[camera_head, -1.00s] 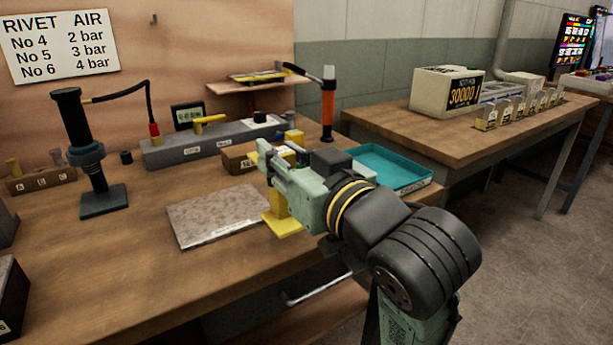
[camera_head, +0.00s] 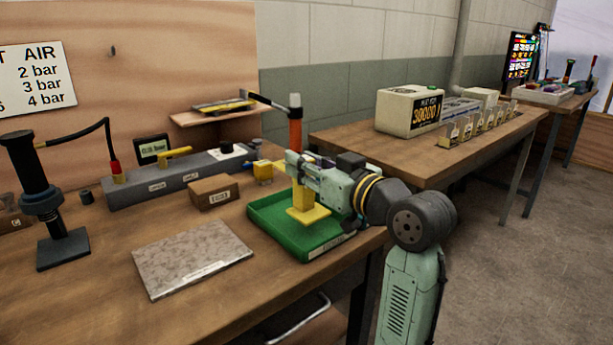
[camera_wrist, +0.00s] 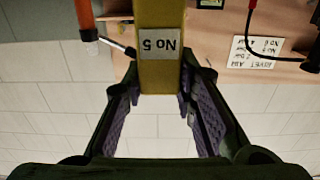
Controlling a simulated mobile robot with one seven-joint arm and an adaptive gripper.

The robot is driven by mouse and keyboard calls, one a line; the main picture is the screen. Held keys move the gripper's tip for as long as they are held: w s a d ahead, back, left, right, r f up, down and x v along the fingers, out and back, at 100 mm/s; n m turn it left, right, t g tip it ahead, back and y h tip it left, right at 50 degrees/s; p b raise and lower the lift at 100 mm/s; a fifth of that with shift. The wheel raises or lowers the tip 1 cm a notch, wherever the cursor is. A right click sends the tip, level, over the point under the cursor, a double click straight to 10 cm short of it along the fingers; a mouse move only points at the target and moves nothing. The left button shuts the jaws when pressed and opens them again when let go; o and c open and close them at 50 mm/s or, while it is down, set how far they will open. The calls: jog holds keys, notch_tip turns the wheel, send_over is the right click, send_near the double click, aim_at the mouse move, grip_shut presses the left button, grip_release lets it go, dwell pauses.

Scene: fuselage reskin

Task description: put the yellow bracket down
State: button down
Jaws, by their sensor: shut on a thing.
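The yellow bracket (camera_head: 308,213) is upright in my gripper (camera_head: 298,172), its flat foot pointing down. The foot appears over the green tray (camera_head: 268,228) at the right end of the workbench; I cannot tell whether it touches the tray floor. In the wrist view the bracket (camera_wrist: 160,72) carries a "No 5" label and stands between the two purple-padded fingers of my gripper (camera_wrist: 160,88), which are shut on it. My gripper hides the tray's back right part.
A speckled flat plate (camera_head: 193,258) lies left of the tray. A labelled brown box (camera_head: 214,192) and a yellow block (camera_head: 263,172) are behind. A grey gauge bar (camera_head: 180,180) lies farther back. The bench's front left is clear.

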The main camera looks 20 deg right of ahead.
jog(key=shift+w+d+f, duration=0.1)
jog(key=shift+d+f, duration=0.05)
jog(key=shift+f+p, duration=0.3)
jog(key=shift+f, duration=1.25)
jog(key=shift+f, duration=0.25)
jog(key=c, duration=1.3)
grip_release()
jog(key=shift+r, duration=0.2)
jog(key=b+v, duration=0.2)
jog(key=v, duration=1)
